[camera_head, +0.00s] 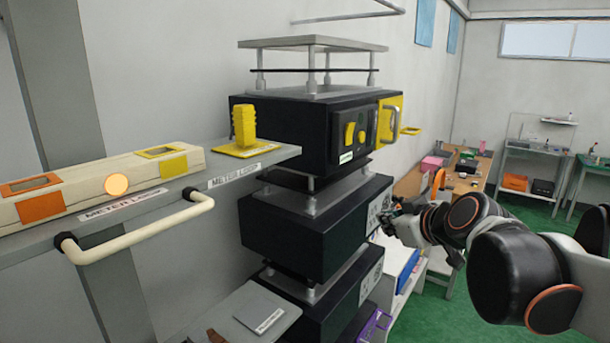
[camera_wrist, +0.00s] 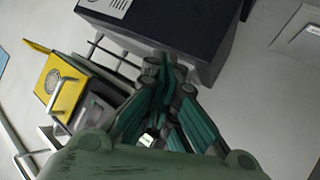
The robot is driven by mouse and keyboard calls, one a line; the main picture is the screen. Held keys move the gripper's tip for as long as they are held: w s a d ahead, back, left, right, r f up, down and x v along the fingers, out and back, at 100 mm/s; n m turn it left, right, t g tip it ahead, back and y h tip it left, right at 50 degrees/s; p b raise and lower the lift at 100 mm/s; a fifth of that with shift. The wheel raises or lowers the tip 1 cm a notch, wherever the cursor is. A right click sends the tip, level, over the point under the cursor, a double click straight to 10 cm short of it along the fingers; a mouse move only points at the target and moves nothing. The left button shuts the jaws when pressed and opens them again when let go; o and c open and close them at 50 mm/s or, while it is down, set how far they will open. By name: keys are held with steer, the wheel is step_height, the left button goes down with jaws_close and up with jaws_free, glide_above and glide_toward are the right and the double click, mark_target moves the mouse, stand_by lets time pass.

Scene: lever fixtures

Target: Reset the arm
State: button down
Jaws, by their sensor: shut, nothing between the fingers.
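My gripper (camera_head: 388,220) is at the right side of the black equipment stack, beside the middle black box (camera_head: 300,232). In the wrist view my gripper (camera_wrist: 165,72) has its fingers together with nothing between them, close to a black box (camera_wrist: 200,35). From these views I cannot tell whether the fingertips touch the box. My arm (camera_head: 465,215) reaches in from the right. The upper black unit (camera_head: 290,130) has a yellow panel (camera_head: 390,118) with a metal handle; the yellow panel (camera_wrist: 62,85) also shows in the wrist view.
A shelf (camera_head: 110,212) at left holds a cream box (camera_head: 70,190) with an orange light and a yellow block (camera_head: 244,125); a pale handle (camera_head: 140,228) juts from its front. A workbench (camera_head: 455,180) with small items stands behind my arm. Green floor (camera_head: 440,310) shows below.

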steer(key=s+f+m+g+h+b, duration=0.1)
steer(key=s+f+m+b, duration=0.1)
steer(key=s+f+b, duration=0.4)
steer(key=s+d+f+m+g+h+b, duration=0.1)
steer(key=s+f+b, duration=0.6)
steer(key=f, duration=1)
steer(key=s+d+f+m+g+h+b, duration=0.1)
steer(key=s+f+m+g+b, duration=0.2)
steer(key=s+f+b, duration=0.4)
step_height(320, 180, down, 5)
steer(key=shift+s+f+m, duration=0.1)
steer(key=shift+s+m, duration=0.3)
steer(key=shift+s, duration=0.7)
steer(key=shift+a, duration=0.1)
